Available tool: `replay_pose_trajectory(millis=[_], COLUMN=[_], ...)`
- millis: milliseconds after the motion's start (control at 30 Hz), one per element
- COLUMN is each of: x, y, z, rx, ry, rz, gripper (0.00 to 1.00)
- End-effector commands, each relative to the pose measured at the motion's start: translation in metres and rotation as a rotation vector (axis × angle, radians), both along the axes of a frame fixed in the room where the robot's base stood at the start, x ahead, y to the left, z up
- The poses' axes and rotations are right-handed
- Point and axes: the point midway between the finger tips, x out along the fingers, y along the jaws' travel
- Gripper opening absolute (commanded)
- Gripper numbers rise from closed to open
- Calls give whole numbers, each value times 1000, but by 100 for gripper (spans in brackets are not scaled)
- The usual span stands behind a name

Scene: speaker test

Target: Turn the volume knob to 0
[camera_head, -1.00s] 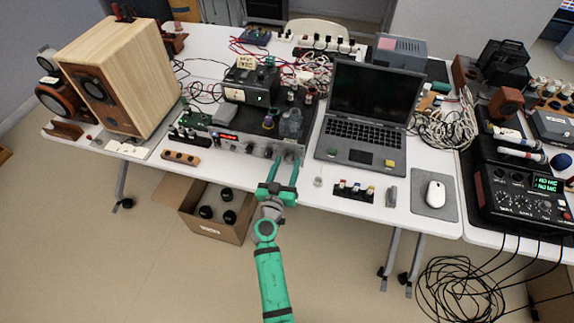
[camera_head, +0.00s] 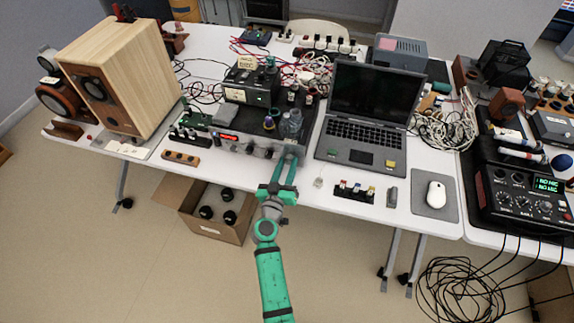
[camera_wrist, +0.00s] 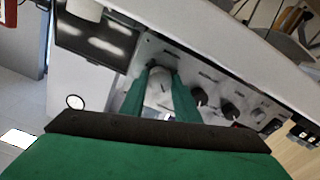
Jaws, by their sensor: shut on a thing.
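The silver amplifier-like unit (camera_head: 235,143) stands at the table's front edge, with a red display and a row of knobs on its front. My gripper (camera_head: 288,158) is at the right end of this front panel. In the wrist view its two green fingers (camera_wrist: 161,78) are shut on a pale silver knob (camera_wrist: 160,92), one on each side. Dark knobs (camera_wrist: 230,110) sit beside it, apart from my fingers. The panel's labels are too small to read, so the knob's setting cannot be told. In the head view my fingers hide the held knob.
An open laptop (camera_head: 354,133) stands close to the right of the unit. Clear bottles (camera_head: 291,125) stand on top of the unit near my fingers. A wooden speaker (camera_head: 120,75) is at the left. A strip with small coloured knobs (camera_head: 354,190) lies at the front edge.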

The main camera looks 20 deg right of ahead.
Motion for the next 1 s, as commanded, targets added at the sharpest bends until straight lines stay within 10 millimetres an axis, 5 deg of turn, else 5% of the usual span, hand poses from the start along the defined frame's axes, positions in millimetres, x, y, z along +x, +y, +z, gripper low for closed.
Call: replay_pose_trajectory(millis=[1000], x=[0], y=[1], z=[-1], rx=[-780], ry=[527], rz=[4], gripper=[6])
